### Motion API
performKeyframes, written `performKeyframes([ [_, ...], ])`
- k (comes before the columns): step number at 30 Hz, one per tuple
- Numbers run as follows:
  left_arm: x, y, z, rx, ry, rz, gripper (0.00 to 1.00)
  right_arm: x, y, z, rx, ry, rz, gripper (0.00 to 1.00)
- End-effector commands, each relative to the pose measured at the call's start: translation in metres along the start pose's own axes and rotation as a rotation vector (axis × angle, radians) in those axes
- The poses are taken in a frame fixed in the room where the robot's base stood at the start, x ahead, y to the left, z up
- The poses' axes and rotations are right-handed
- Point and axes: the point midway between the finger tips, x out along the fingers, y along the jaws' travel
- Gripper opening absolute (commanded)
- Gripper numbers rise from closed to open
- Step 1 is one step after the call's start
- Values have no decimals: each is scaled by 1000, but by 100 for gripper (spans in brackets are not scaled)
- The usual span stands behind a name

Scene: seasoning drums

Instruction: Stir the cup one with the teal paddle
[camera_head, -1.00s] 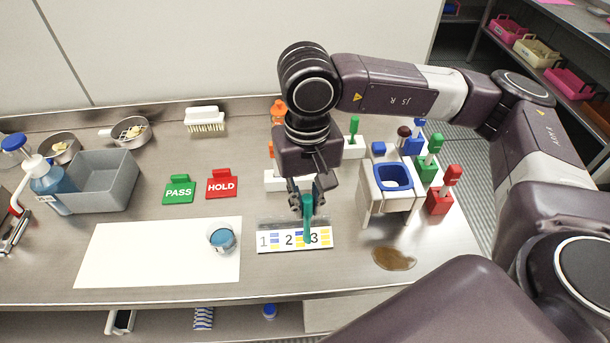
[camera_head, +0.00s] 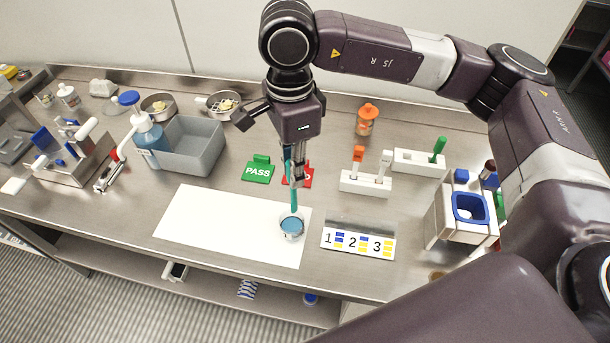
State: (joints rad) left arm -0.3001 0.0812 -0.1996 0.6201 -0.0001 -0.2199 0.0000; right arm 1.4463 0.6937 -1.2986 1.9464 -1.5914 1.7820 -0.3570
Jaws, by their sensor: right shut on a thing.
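A small clear cup with blue contents (camera_head: 291,229) stands on the right end of the white mat (camera_head: 215,225). It is the only such cup that I see on the mat. My right gripper (camera_head: 297,182) is shut on the teal paddle (camera_head: 294,198), which hangs nearly upright from the jaws. The paddle's lower end is at the cup's mouth; I cannot tell how far inside it reaches. My left gripper is not in view.
A numbered card (camera_head: 358,242) lies right of the cup. The green PASS sign (camera_head: 257,170) and partly hidden red HOLD sign (camera_head: 303,174) stand behind. A white holder (camera_head: 365,183) and a grey bin (camera_head: 190,146) are farther off. The mat's left part is clear.

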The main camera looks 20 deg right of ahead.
Motion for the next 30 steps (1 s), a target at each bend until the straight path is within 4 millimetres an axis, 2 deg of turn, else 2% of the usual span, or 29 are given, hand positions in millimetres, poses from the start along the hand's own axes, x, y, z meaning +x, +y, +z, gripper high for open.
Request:
performKeyframes([
  [6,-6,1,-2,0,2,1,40,-10,-7,6,170,3,0,3],
  [14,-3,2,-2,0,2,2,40,-4,-8,6,201,3,0,3],
  [30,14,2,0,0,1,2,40,40,-8,6,200,3,0,3],
])
